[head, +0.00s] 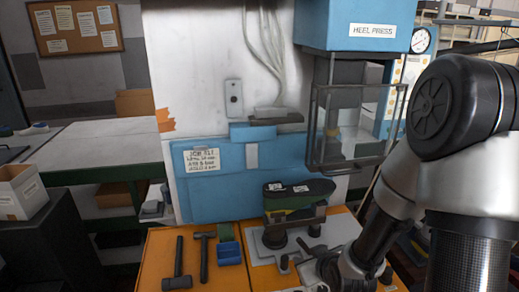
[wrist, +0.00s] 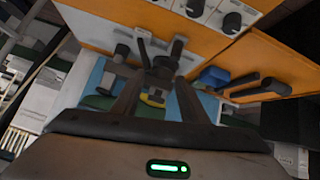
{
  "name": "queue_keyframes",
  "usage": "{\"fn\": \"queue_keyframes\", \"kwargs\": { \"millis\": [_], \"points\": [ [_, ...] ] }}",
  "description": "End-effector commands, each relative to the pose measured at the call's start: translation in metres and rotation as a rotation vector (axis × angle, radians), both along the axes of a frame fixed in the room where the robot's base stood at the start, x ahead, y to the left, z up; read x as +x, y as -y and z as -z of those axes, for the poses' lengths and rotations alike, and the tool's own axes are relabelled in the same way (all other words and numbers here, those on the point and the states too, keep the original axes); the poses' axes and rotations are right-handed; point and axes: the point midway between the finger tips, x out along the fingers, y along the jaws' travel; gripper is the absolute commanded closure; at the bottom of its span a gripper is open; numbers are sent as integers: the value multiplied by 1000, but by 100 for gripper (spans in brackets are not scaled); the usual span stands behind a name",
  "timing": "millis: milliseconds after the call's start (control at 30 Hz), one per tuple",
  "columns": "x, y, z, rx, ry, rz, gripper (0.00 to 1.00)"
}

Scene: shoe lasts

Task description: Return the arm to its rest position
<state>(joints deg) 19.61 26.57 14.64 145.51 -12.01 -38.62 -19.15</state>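My arm comes in from the right side of the head view, with its large dark joint in front of the press area. My gripper (wrist: 160,80) shows in the wrist view as two dark fingers standing apart, with nothing clearly held between them. In the head view the arm's wrist end is low over the orange bench, and the fingertips cannot be made out there. A dark green shoe last (head: 300,192) with white labels sits on a grey fixture (head: 268,236) on the bench, beyond my wrist.
The blue heel press (head: 366,32) with its clear guard (head: 355,130) stands behind the bench. Two hammers (head: 179,265) and a blue tray (head: 230,252) lie left on the orange bench (head: 152,262). A white box (head: 20,195) is far left. A gauge (head: 420,40) is behind my arm.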

Motion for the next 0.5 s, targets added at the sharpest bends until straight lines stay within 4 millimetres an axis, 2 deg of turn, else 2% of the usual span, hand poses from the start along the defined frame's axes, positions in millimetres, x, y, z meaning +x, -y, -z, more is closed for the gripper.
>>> {"fn": "queue_keyframes", "kwargs": {
  "millis": [33,167,267,367,500],
  "points": [
    [1,5,-24,-32,-13,12,60],
    [-13,17,-70,-73,-87,74,60],
    [-33,23,-109,-79,-135,134,60],
    [-61,24,-146,-64,-180,196,60],
    [-112,20,-192,-13,-243,271,60]
  ]
}}
